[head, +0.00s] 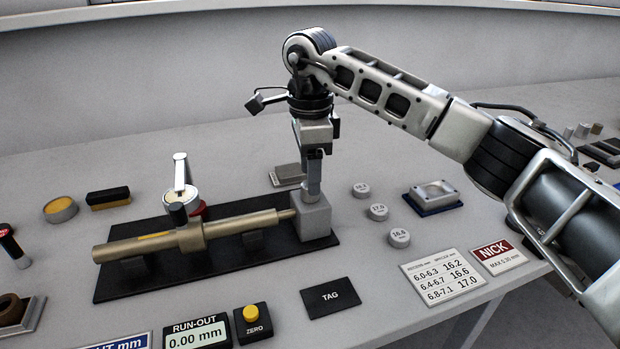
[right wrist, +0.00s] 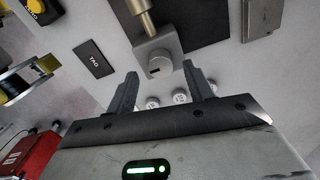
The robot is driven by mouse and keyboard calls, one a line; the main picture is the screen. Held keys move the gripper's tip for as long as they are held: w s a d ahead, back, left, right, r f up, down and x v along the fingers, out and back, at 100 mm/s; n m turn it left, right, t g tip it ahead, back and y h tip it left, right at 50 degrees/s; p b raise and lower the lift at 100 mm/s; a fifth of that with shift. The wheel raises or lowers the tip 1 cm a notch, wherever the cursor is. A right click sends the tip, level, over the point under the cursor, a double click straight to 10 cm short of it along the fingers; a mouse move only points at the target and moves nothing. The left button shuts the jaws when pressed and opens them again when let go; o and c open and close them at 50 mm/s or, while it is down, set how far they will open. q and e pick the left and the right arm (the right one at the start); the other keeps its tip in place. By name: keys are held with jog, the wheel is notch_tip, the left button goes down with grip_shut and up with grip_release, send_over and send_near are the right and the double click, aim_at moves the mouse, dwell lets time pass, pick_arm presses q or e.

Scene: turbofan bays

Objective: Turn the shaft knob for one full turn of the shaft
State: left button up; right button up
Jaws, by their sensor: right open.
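The brass shaft (head: 145,247) lies on a black base plate (head: 190,285), its right end running into a grey block (head: 312,222). The shaft knob (right wrist: 158,66), pale and round with a dark mark, shows on the grey block in the right wrist view. I cannot make the knob out in the head view. My right gripper (head: 313,188) points down at the grey block. In the right wrist view its open fingers (right wrist: 160,82) are spread, with the knob framed just beyond and between their tips; nothing is held. Whether they touch it, I cannot tell. My left gripper is not in view.
A dial gauge (head: 181,202) stands over the shaft. Several numbered discs (head: 378,212) and a small tray (head: 434,195) lie right of the block. The TAG plate (head: 331,298), run-out display (head: 197,335) and yellow zero button (head: 251,311) are in front.

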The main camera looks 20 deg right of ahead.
jog(key=shift+f, duration=1.25)
jog(key=c, duration=1)
jog(key=shift+o, duration=0.2)
